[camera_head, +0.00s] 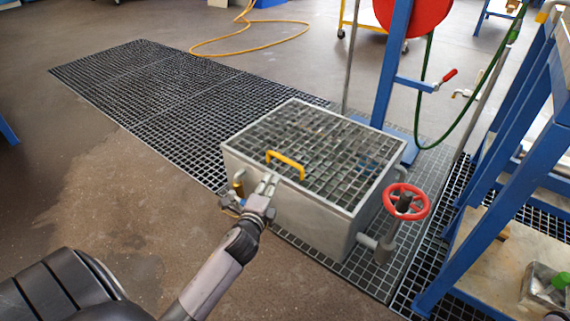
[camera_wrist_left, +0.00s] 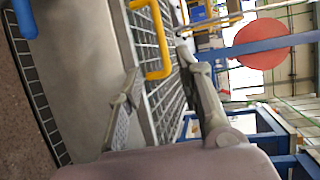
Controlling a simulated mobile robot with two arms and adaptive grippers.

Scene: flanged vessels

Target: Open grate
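The grate (camera_head: 312,152) is a metal mesh lid lying closed and flat on top of a grey box (camera_head: 295,220). A yellow handle (camera_head: 286,163) stands up near the grate's front left edge. My left gripper (camera_head: 267,184) is just in front of the handle, near the top edge of the box. In the left wrist view the fingers (camera_wrist_left: 158,95) are spread apart, with nothing between them. The yellow handle (camera_wrist_left: 158,42) and the grate (camera_wrist_left: 165,90) lie beyond the fingertips. My right gripper is not in view.
A red valve wheel (camera_head: 406,201) sticks out at the box's right side. A blue post (camera_head: 390,70) with a red reel (camera_head: 412,15) stands behind the box. A blue frame (camera_head: 500,180) is at the right. Open floor (camera_head: 140,190) lies to the left.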

